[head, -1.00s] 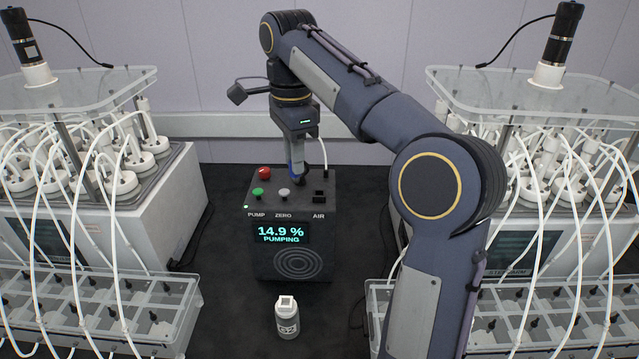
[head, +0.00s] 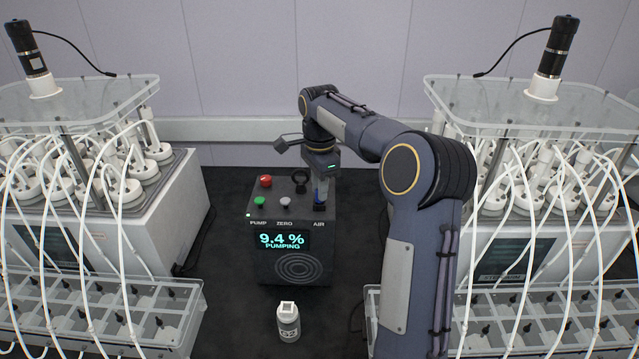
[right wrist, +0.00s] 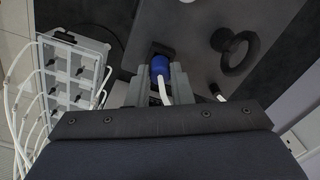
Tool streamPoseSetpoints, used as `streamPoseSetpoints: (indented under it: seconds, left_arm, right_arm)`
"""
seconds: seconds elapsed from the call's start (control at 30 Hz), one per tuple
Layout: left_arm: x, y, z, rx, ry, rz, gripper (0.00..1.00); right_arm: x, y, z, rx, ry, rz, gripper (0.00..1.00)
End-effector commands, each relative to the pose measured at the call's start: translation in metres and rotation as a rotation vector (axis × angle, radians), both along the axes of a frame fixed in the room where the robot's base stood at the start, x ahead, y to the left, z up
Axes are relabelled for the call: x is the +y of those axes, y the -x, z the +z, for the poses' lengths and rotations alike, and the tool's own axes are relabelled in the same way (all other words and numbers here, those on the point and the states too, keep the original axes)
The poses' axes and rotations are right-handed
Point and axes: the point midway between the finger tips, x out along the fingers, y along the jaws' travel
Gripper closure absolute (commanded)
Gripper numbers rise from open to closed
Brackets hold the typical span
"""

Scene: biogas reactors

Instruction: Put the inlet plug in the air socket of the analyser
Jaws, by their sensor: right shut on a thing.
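The analyser (head: 264,265) is a dark box with a sloping top; its display reads 9.4 % and PUMPING. My right gripper (head: 319,203) is over the right side of its top, just above the AIR label. In the right wrist view the right gripper (right wrist: 161,82) is shut on the blue inlet plug (right wrist: 160,66), and a white tube runs back from it. The plug's front end meets a black block, the air socket (right wrist: 160,48). I cannot tell how deep the plug sits. The gripper hides most of the socket in the head view. My left gripper is not in view.
Reactor units with white tubes flank both sides.

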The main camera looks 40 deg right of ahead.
Motion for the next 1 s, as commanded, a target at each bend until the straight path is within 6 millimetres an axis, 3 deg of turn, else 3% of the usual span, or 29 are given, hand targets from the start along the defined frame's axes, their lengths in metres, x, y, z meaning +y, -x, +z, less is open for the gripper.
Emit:
streamPoseSetpoints:
  seconds: [0.37, 0.4, 0.53, 0.83, 1.0]
  left_arm:
    - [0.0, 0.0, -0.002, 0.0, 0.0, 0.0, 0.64]
    - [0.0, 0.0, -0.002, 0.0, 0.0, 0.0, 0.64]
    - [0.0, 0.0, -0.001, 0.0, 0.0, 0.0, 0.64]
    - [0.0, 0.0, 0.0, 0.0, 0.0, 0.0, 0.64]
    - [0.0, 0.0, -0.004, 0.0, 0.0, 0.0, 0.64]
  right_arm:
    - [0.0, 0.0, -0.005, -0.001, 0.0, 0.0, 1.0]
    - [0.0, 0.0, -0.004, -0.001, 0.0, 0.0, 0.75]
    - [0.0, 0.0, -0.004, -0.001, -0.001, 0.0, 0.59]
    - [0.0, 0.0, -0.001, -0.001, -0.001, 0.0, 0.59]
    - [0.0, -0.001, 0.015, -0.006, 0.001, -0.001, 0.59]
